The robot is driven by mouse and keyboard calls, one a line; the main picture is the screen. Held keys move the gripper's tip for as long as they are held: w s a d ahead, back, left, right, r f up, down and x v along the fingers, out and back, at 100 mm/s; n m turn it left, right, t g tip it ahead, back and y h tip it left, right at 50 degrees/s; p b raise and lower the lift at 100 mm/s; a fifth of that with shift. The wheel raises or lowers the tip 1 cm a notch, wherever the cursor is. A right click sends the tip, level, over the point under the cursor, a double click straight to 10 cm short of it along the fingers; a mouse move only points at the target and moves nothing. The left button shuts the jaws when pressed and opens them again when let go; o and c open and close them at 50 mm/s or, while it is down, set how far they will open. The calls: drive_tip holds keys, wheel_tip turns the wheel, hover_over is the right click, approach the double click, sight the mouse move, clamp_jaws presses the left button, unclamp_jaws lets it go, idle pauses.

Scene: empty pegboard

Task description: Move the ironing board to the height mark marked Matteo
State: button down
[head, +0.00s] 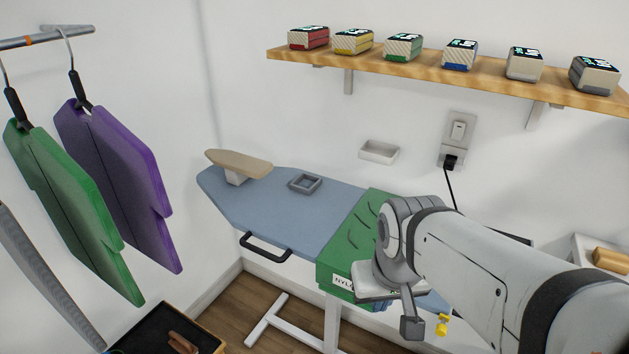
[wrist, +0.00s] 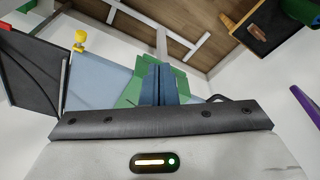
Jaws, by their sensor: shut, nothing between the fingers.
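The ironing board (head: 285,212) is blue-grey and stands level on a white leg frame against the back wall in the head view. It also shows in the wrist view (wrist: 100,80). A green garment (head: 352,240) with a partly hidden label reading "NYL" drapes over its right part. A black handle (head: 265,248) is on its front edge. A small yellow knob (head: 443,325) shows below the board's right part, and in the wrist view (wrist: 80,40). My gripper (wrist: 158,85) is shut and empty, with the garment behind its fingers. I see no readable height mark or Matteo name.
A wooden shelf (head: 440,71) holds several coloured boxes. A green garment (head: 70,205) and a purple one (head: 120,180) hang at the left. A black tray (head: 180,322) stands on the floor. A black cord runs from the wall plug (head: 450,161). My arm hides the board's right end.

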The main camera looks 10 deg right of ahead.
sight(259, 248)
drive_tip(key=c, duration=2.2)
unclamp_jaws()
drive_tip(key=shift+s, duration=0.1)
